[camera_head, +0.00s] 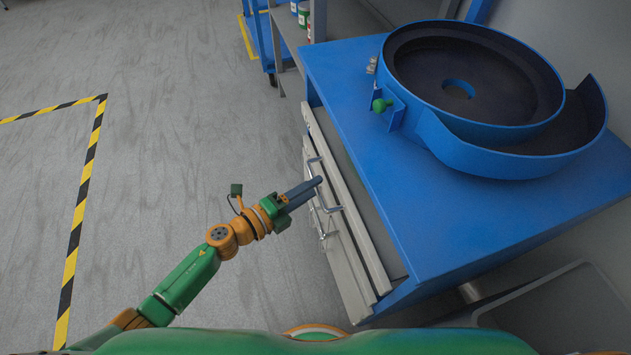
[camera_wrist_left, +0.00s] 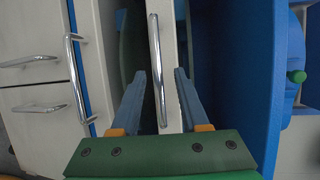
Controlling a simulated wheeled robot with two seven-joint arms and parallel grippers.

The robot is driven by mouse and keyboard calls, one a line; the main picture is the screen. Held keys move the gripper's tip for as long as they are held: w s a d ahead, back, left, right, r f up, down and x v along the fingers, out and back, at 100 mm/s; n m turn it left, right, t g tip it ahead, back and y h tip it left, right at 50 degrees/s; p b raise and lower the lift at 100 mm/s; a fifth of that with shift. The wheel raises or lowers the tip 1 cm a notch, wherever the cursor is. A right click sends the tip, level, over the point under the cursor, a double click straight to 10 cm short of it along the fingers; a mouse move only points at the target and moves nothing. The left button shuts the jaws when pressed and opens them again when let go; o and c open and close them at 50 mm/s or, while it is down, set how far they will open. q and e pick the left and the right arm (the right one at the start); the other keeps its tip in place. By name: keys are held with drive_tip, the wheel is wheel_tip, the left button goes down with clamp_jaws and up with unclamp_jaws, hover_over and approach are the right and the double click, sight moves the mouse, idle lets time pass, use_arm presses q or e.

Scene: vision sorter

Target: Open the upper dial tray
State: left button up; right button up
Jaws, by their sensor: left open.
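The upper dial tray (camera_head: 347,194) is a pale drawer front under the blue cabinet top, standing partly out with a dark gap behind it. Its chrome bar handle (camera_head: 329,190) faces my left arm. My left gripper (camera_head: 317,182) is at this handle. In the left wrist view the open fingers (camera_wrist_left: 160,73) stand on either side of the handle (camera_wrist_left: 157,75), with a gap to it on both sides. The tray front (camera_wrist_left: 170,40) shows behind the handle. My right gripper is in neither view.
The blue cabinet (camera_head: 440,215) carries a round blue bowl feeder (camera_head: 555,160) with a green knob (camera_head: 380,105). A lower drawer with its own handle (camera_wrist_left: 75,80) lies beside the tray. Open grey floor (camera_head: 170,130) is to the left, with striped tape (camera_head: 80,205).

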use_arm(q)
drive_tip(key=shift+x, duration=1.05)
drive_tip(key=shift+a, duration=0.1)
clamp_jaws()
idle(0.4)
